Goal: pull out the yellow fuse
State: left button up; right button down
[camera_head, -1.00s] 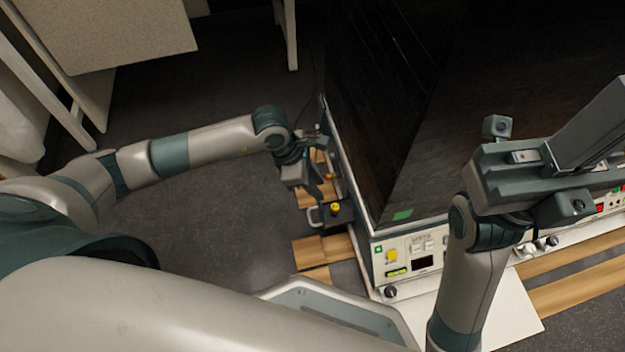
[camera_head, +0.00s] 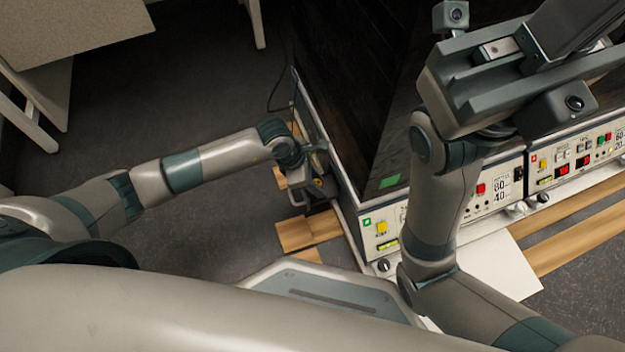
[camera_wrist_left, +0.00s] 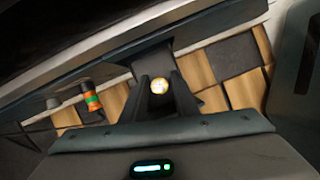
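The left wrist view shows a small round yellow-white piece (camera_wrist_left: 160,86) between my left gripper's (camera_wrist_left: 162,98) two dark fingers, which stand apart on either side of it. It looks like the end of the yellow fuse, but I cannot tell for sure, nor whether the fingers touch it. In the head view my left gripper (camera_head: 316,160) is low at the left side of the machine, with a small yellow spot (camera_head: 318,182) just below it. My right gripper (camera_head: 545,65) is raised over the machine's front at upper right; its fingertips are not clear.
The machine's front panel (camera_head: 372,240) carries yellow and red buttons and displays. Wooden boards (camera_head: 307,232) lie beside it on the floor. An orange-and-green piece (camera_wrist_left: 92,101) sticks out left of the fingers in the left wrist view. Dark floor (camera_head: 215,240) is open to the left.

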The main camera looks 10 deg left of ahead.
aim_at(317, 182)
pick_arm(q)
jog(key=shift+f, duration=0.15)
grip_shut()
jog(key=shift+r+p, duration=0.5)
jog(key=shift+r+p, duration=0.9)
jog(key=shift+r, duration=0.05)
dwell(0.8)
jog(key=shift+r+p, duration=1.2)
jog(key=shift+r, duration=0.2)
